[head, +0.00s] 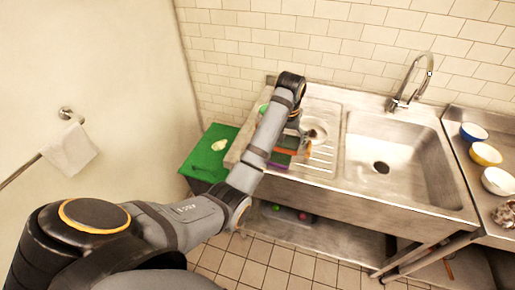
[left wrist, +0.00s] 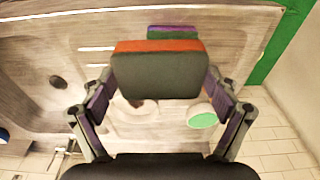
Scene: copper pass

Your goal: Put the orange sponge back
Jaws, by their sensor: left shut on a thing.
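The orange sponge (left wrist: 158,70) has an orange side and a dark grey-green side. My left gripper (left wrist: 158,92) is shut on it, with one finger at each end. In the head view the arm reaches over the left drainboard and the orange sponge (head: 308,148) shows only as a small piece beside my gripper (head: 296,135). A purple and green sponge (left wrist: 172,33) lies on the steel just beyond the held one; it also shows in the head view (head: 278,164), partly covered by my arm. Whether the two touch is unclear. My right gripper is out of view.
A sink basin (head: 405,150) with a tap (head: 408,88) lies right of the drainboard (head: 325,152). A green board (head: 200,165) is at the left. A round green and white thing (left wrist: 201,116) sits near the gripper. Bowls (head: 486,154) stand far right.

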